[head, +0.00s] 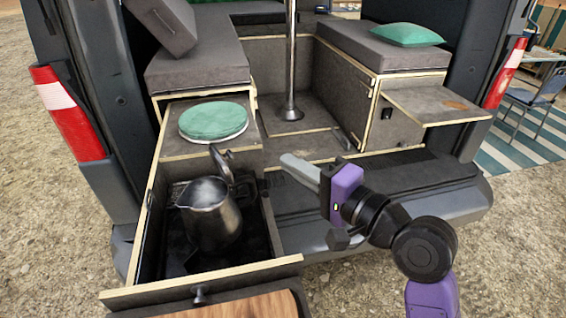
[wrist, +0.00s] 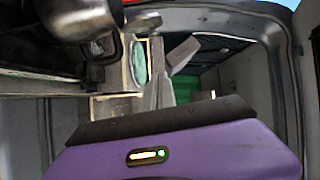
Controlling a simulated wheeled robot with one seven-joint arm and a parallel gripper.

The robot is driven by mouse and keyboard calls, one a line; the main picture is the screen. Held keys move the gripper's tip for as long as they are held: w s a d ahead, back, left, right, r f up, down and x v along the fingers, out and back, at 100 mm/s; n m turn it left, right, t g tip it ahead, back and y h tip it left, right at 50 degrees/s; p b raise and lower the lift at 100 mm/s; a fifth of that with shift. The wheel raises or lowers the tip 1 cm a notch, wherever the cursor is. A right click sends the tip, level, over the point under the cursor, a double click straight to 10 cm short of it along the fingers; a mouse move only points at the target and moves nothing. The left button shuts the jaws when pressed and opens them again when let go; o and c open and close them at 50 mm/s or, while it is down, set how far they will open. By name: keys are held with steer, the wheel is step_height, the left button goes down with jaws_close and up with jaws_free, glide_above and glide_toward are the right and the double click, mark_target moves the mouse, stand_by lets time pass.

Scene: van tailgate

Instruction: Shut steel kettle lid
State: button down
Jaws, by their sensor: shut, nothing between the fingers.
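The steel kettle (head: 211,222) stands in the open drawer at the left of the van's tailgate. Its lid (head: 221,160) appears raised at the back right of the rim, seen nearly edge-on, and the kettle's mouth shows open. The dark handle is on the kettle's right side. My gripper (head: 287,160) is shut and empty, to the right of the kettle and lid and apart from them. In the wrist view the kettle (wrist: 50,35) fills the upper left, dark and cropped, and my gripper's fingers (wrist: 157,50) point away from the camera.
The open drawer (head: 150,215) has raised wooden edges around the kettle. A round green-topped thing (head: 214,120) sits on the counter behind it. A metal post (head: 291,70) stands in the middle. A fold-out shelf (head: 437,103) is at the right. The tailgate floor right of the drawer is clear.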

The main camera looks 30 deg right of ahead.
steer(key=w+a+p, duration=0.1)
steer(key=w+a, duration=0.4)
steer(key=w, duration=0.3)
steer(key=shift+a+f+p, duration=0.3)
steer(key=shift+a+p, duration=0.1)
steer(key=shift+a, duration=0.1)
